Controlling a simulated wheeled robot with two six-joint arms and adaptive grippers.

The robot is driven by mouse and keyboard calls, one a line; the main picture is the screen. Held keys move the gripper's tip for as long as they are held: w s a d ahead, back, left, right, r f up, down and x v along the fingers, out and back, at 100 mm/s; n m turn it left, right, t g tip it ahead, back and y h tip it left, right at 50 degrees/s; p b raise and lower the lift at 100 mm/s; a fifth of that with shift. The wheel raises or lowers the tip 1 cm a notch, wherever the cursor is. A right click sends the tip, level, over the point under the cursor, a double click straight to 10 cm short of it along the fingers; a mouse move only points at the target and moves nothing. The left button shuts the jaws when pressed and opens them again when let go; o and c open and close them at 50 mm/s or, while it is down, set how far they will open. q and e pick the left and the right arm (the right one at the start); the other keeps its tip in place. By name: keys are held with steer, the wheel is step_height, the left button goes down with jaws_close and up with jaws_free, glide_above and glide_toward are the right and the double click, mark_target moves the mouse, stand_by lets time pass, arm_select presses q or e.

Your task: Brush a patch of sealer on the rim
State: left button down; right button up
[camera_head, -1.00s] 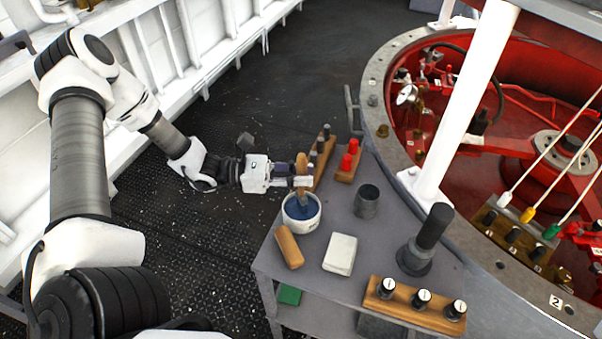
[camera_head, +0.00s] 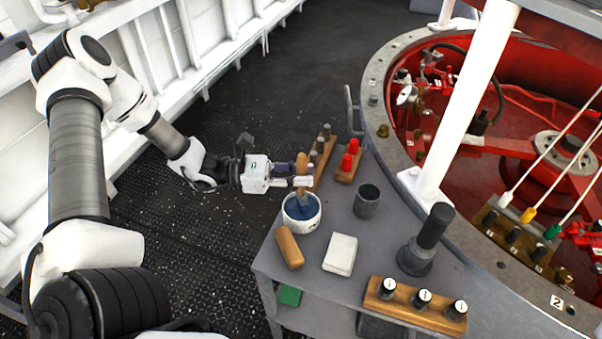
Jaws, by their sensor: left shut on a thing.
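My left gripper (camera_head: 302,182) is shut on the wooden handle of a brush (camera_head: 301,164). The brush stands nearly upright over a white pot (camera_head: 301,222) of dark blue sealer (camera_head: 303,207), with its lower end at or in the pot's mouth; I cannot tell how deep it reaches. The pot stands on the grey table (camera_head: 313,255) near its left edge. The grey rim (camera_head: 376,82) curves around the red well to the right of the table, apart from the brush. My right gripper is not in view.
Racks with red (camera_head: 348,162) and dark pegs lie behind the pot. A white post (camera_head: 463,110) stands by the rim.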

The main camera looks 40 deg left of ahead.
mark_target(301, 155)
arm_select(q)
step_height(301, 155, up, 7)
steer(key=p, duration=0.5)
steer(key=shift+p, duration=0.4)
stand_by(0.4)
